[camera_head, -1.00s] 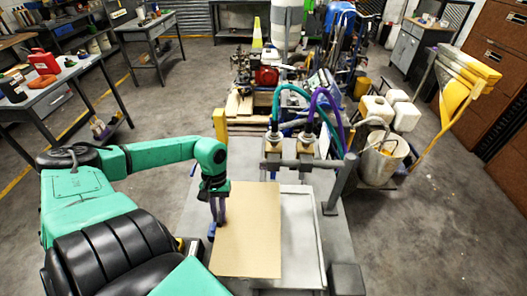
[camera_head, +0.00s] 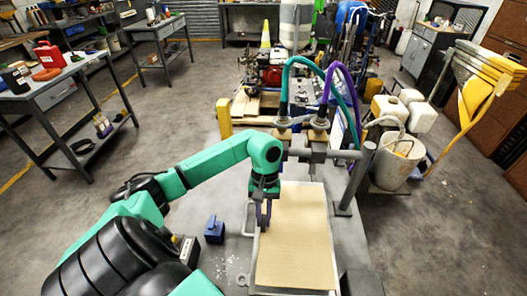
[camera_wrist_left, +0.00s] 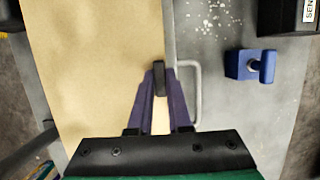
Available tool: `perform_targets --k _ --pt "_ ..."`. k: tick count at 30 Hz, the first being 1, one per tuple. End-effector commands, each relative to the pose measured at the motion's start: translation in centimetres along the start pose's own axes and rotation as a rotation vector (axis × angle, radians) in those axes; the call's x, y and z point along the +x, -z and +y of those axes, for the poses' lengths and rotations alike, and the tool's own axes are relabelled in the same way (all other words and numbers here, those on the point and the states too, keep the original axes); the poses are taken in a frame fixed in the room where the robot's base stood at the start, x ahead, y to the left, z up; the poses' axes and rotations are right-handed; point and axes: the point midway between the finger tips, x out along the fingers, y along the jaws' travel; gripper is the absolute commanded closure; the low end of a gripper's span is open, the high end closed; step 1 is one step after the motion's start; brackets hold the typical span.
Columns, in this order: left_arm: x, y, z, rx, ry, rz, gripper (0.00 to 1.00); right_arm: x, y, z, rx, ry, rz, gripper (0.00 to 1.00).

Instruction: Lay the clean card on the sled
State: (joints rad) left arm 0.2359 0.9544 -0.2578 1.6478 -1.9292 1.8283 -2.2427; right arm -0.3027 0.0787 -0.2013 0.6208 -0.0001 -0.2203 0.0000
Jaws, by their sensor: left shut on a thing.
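The clean card (camera_head: 300,240) is a plain tan sheet. It lies over the shallow grey sled (camera_head: 290,292), lined up with its rim; I cannot tell whether it touches the sled floor. My left gripper (camera_head: 262,226) points down at the card's left edge, beside the sled's wire handle (camera_head: 246,218), and is shut on that edge. In the left wrist view, the dark fingertips (camera_wrist_left: 160,78) meet at the border of the card (camera_wrist_left: 90,70), with the handle (camera_wrist_left: 194,92) just to their right. My right gripper is not in view.
Two nozzles with a teal hose (camera_head: 290,75) and a purple hose (camera_head: 347,80) hang on a bar (camera_head: 335,153) behind the sled, held by a post (camera_head: 358,180). A blue block with a knob (camera_head: 214,230) stands left of the sled, with bare grey plate between.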

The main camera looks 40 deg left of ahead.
Motion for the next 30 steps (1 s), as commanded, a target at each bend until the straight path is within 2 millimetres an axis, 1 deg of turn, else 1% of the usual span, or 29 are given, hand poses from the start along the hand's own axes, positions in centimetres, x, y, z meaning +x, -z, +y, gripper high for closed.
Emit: perform_targets --k 1,4,6,11,14,15,17,18,26,29,30 --pt "1.1 0.3 0.0 -0.002 -0.001 -0.002 1.00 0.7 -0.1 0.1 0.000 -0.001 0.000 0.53" --pt "3.0 0.8 0.0 0.000 -0.001 -0.002 1.00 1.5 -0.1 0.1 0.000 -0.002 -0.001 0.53" --pt "3.2 1.0 0.0 0.000 -0.002 0.000 1.00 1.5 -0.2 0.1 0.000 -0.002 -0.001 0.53" --pt "2.9 0.9 0.0 0.000 -0.001 0.001 1.00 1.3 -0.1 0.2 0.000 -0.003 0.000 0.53" --pt "3.2 1.0 -0.1 0.000 0.000 0.001 1.00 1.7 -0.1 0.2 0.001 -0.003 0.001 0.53" --pt "3.2 1.0 -0.1 0.000 0.000 0.001 0.80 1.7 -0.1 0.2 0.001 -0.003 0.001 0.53" --pt "3.1 1.0 -0.1 0.000 0.000 0.001 0.57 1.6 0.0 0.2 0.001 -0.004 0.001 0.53" --pt "3.1 1.0 -0.1 0.000 0.000 0.001 0.53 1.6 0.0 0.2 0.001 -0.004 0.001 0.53" --pt "3.1 1.0 -0.1 0.000 0.000 0.001 0.53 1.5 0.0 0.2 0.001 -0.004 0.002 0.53" --pt "2.7 0.8 0.0 0.000 -0.001 0.000 0.53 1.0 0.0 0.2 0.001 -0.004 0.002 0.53" --pt "2.6 1.0 0.0 0.000 -0.001 0.003 0.53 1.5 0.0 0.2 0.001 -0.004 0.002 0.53"
